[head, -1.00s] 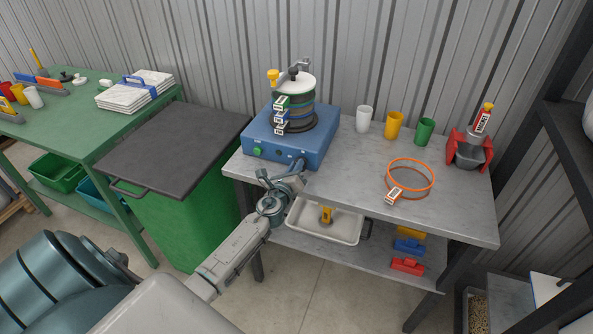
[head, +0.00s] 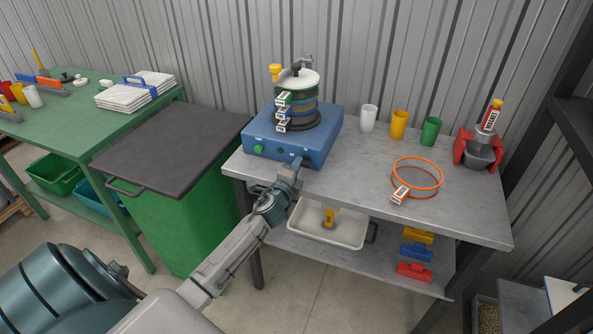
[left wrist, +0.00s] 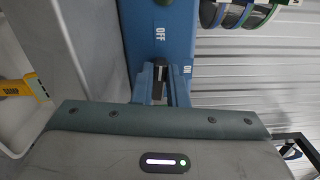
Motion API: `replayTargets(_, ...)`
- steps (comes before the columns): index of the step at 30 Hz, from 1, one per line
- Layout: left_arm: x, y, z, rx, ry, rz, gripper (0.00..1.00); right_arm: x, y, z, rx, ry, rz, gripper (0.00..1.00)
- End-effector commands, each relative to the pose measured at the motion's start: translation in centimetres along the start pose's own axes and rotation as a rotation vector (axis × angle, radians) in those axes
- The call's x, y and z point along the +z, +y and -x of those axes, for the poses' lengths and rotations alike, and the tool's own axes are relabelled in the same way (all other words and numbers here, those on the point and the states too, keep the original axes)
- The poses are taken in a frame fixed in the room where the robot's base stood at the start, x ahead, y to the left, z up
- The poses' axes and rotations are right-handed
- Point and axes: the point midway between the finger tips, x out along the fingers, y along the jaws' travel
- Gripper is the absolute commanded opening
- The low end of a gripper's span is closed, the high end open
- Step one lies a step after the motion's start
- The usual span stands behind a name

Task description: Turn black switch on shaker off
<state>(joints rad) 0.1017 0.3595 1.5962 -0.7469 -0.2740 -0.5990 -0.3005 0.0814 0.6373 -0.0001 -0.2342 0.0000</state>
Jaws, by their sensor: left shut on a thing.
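The shaker (head: 318,149) is a blue box with a stack of sieves (head: 297,95) on top, at the back left of the grey workbench. Its front has a green knob (head: 258,149) and a dark round spot to the right of it. My left gripper (head: 298,163) is at the right part of this front and hides the switch in the head view. In the left wrist view, the black switch (left wrist: 159,69) sits between the fingers of my left gripper (left wrist: 160,84), which are shut on it. An OFF label (left wrist: 160,34) and a partly visible ON label (left wrist: 187,70) are beside it.
Three cups stand on the workbench (head: 345,180) right of the shaker, with an orange ring (head: 417,172) and a red holder with a metal cup (head: 480,153). A white tray (head: 350,235) is on the shelf below. A green bin (head: 185,230) stands left.

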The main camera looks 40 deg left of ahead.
Motion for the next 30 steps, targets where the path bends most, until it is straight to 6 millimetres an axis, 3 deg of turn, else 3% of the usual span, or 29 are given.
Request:
replayTargets(10, 0.01, 0.26, 0.0, 0.001, -0.001, 0.121, 0.0, -0.56, -0.09, -0.85, 0.0, 0.009, 0.0, 0.49)
replayTargets(25, 0.0, 0.21, 0.0, 0.001, -0.001, 0.137, 0.0, -0.11, -0.11, -0.9, 0.0, 0.001, 0.0, 0.49)
replayTargets(26, 0.0, 0.21, 0.0, 0.001, -0.001, 0.137, 0.17, -0.11, -0.11, -0.9, 0.0, 0.001, 0.0, 0.49)
replayTargets(27, 0.0, 0.21, 0.0, 0.001, -0.001, 0.137, 0.24, -0.1, -0.12, -0.9, 0.0, 0.001, 0.0, 0.49)
replayTargets(29, 0.0, 0.21, 0.0, 0.001, -0.001, 0.137, 0.35, -0.09, -0.12, -0.9, 0.0, 0.001, 0.0, 0.49)
replayTargets(30, 0.0, 0.21, 0.0, 0.001, -0.001, 0.137, 0.35, -0.09, -0.13, -0.9, 0.0, 0.001, 0.0, 0.49)
